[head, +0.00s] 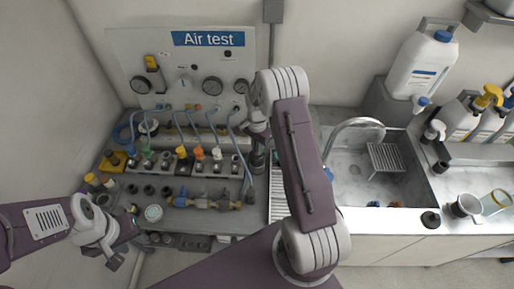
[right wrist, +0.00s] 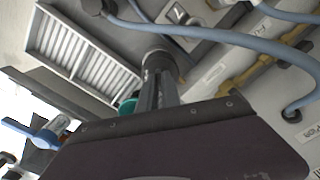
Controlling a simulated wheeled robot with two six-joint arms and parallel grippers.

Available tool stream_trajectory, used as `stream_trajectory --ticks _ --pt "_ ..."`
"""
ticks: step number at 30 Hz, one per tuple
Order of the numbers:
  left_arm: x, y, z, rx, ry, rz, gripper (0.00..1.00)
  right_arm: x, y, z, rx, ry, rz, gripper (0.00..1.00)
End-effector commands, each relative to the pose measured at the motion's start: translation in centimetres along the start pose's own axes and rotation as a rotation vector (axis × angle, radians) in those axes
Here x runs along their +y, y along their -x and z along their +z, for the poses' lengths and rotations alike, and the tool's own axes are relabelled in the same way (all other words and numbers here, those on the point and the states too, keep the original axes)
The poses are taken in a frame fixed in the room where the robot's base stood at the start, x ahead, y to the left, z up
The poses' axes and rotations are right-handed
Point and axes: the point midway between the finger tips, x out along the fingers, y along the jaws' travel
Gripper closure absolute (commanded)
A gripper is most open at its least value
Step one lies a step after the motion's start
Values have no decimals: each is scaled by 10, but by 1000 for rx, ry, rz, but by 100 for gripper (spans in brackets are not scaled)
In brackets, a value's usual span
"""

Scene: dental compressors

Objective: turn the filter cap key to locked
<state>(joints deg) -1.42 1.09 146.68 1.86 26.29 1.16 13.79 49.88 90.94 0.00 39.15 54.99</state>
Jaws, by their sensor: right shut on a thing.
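In the right wrist view, the fingers of my right gripper (right wrist: 158,88) are close together on a dark round part with a paler ring, which I take to be the filter cap key (right wrist: 158,60). Its lock marking is not readable, so its turn position cannot be told. In the head view my right gripper (head: 257,158) points down at the right end of the bench fittings, and the arm partly hides the spot. My left gripper (head: 115,261) hangs at the lower left, away from the key; its jaws are too small to read.
The Air test panel (head: 190,65) with gauges stands behind. Blue hoses (head: 236,122) run close to my right gripper. Several coloured fittings crowd the bench. A sink (head: 365,185) with a tap lies to the right. A teal part (right wrist: 127,105) sits beside my right fingers.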

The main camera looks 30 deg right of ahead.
Motion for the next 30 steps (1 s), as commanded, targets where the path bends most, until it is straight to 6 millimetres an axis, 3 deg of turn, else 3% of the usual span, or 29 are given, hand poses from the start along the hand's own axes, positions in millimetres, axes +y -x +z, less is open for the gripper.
stream_trajectory --ticks 9,26,27,28,29,30 --pt "0 1 0 0 0 0 64 0 0 0 -1 -117 1 100" --pt "0 1 0 0 0 0 64 0 0 0 -1 -142 1 100" --pt "0 1 0 0 0 0 64 0 0 0 -1 -141 1 84" --pt "0 1 0 0 0 0 64 0 0 0 -1 -141 1 76" --pt "0 1 0 0 0 0 64 0 0 0 -1 -141 1 70" --pt "0 1 0 0 0 0 64 0 0 0 -1 -141 1 70"
